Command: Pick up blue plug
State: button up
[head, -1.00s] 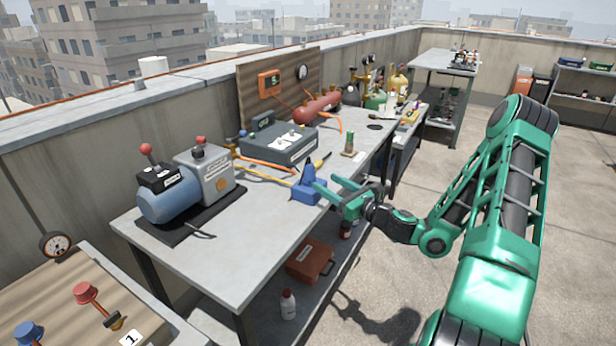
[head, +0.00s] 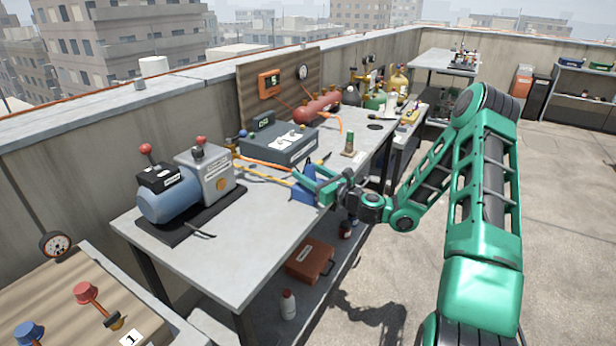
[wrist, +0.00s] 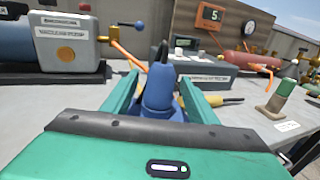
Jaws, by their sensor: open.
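The blue plug (wrist: 160,88) stands upright on the workbench, with a dark tip at its top. In the head view the plug (head: 308,178) is partly hidden behind my gripper (head: 322,186). In the wrist view my gripper (wrist: 160,100) is open, with one green finger to the left of the plug and one to the right. The plug is between the fingers, with gaps visible beside its upper part. Its lower part is hidden by the gripper body, so I cannot tell whether the fingers touch it there.
A vacuum pump (head: 188,190) on a dark mat stands left of the plug. A grey box (head: 280,143) with orange hoses is behind it. A green-topped post (head: 350,143) on a small base stands to the right. The bench (head: 240,245) is clear in front.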

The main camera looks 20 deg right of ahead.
jog(key=c, duration=1.2)
jog(key=shift+o, duration=0.2)
jog(key=shift+r, duration=0.15)
